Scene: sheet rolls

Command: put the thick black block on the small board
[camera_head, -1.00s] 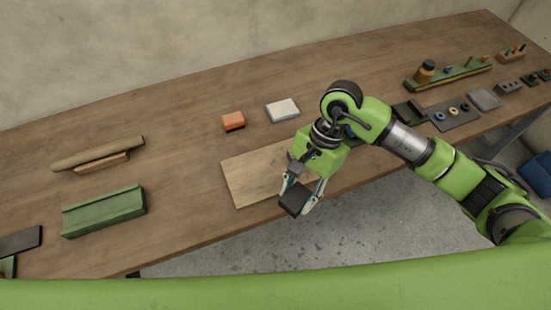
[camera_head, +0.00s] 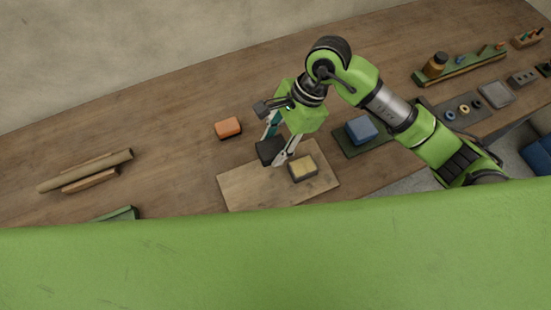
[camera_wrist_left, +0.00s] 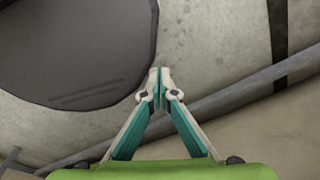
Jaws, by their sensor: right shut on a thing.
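My right gripper (camera_head: 273,153) is shut on the thick black block (camera_head: 268,149). In the head view it holds the block at the back edge of a pale wooden board (camera_head: 245,188). I cannot tell how high the block is above the board or table. A grey block with a yellow top (camera_head: 303,168) sits on the board, right of the held block. My left gripper (camera_wrist_left: 160,84) shows only in the left wrist view. Its fingertips are together with nothing visible between them.
An orange-topped block (camera_head: 228,127) lies left of the right gripper. A blue block (camera_head: 362,130) sits on a dark green base to the right. Rolls (camera_head: 85,172) lie at left. A dark mat with rings (camera_head: 465,112) is at right. The back left table is clear.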

